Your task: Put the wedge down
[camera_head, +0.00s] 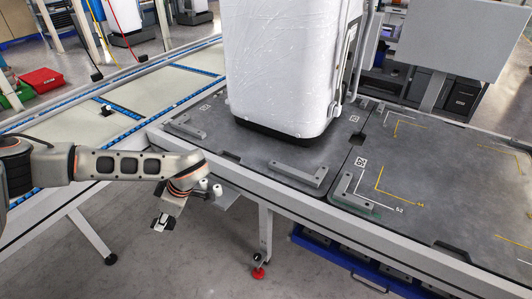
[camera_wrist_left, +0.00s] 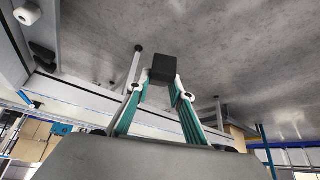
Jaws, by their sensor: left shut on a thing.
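The wedge (camera_wrist_left: 162,68) shows as a small black block between the fingertips of my left gripper in the left wrist view. In the head view my left gripper (camera_head: 163,221) hangs beyond the near edge of the table, over the open grey floor. The wedge is too small there to make out clearly. My right gripper is not in view.
A grey worktable (camera_head: 232,165) carries a large white wrapped unit (camera_head: 285,65) and several grey angle brackets (camera_head: 298,173). A conveyor (camera_head: 60,140) with blue edges runs at the left. A table leg (camera_head: 265,235) stands right of my gripper. The table's right part has bare room.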

